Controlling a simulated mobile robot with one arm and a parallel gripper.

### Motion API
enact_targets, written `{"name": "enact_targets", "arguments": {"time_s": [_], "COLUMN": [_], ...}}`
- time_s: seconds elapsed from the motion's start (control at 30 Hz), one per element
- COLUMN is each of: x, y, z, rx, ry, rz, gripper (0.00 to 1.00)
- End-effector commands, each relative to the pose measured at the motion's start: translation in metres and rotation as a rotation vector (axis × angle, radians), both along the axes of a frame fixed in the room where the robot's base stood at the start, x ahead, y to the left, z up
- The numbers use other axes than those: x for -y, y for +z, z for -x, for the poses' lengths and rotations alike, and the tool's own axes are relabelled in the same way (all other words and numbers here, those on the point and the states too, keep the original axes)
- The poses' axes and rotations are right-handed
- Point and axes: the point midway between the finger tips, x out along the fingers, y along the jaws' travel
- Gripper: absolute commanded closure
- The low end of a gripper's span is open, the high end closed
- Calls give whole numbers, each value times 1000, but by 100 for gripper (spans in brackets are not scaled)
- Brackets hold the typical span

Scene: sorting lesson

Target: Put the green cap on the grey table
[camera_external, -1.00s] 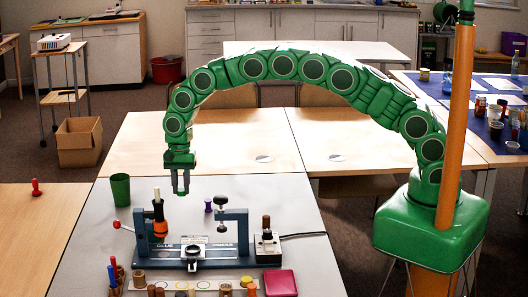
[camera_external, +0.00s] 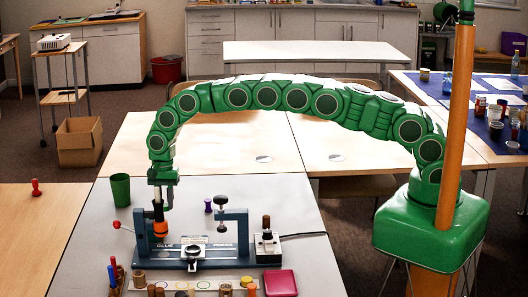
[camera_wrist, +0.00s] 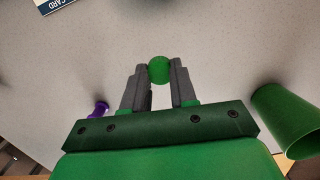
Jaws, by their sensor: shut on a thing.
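The green cap (camera_wrist: 159,70) is a small round green thing between my fingertips in the wrist view. My gripper (camera_wrist: 159,80) is shut on it. In the external view my gripper (camera_external: 163,204) is low over the far left part of the grey table (camera_external: 270,186), behind the orange-handled part of the press. I cannot make out the cap there. The pale grey tabletop (camera_wrist: 60,60) fills most of the wrist view beyond the fingers. I cannot tell whether the cap touches the table.
A green cup (camera_external: 120,190) stands left of my gripper; it also shows in the wrist view (camera_wrist: 285,122). A purple peg (camera_external: 208,206) stands to the right. The blue-grey press (camera_external: 188,250) is in front. Bare table lies at the far right.

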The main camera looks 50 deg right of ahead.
Motion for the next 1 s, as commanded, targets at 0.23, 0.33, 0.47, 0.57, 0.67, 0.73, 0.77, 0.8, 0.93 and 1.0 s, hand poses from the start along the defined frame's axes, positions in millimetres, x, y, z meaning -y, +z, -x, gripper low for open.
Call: {"name": "enact_targets", "arguments": {"time_s": [0.23, 0.33, 0.47, 0.57, 0.67, 0.73, 0.77, 0.8, 0.93, 1.0], "x": [-2, -3, -2, -2, -3, -3, -3, -3, -3, -3], "y": [-4, -10, -32, -38, -38, -38, -38, -38, -40, -40], "z": [-4, -5, -4, -4, -5, -5, -5, -5, -5, -5], "rx": [2, -1, -2, -2, -2, -1, -1, -1, -1, -1], "ry": [0, 0, 0, 0, 0, 0, 0, 0, 0, 0], "rz": [-1, 1, 2, 2, 1, 1, 1, 1, 1, 1], "gripper": [100, 100, 100, 100, 100, 100, 100, 100, 100, 63]}}
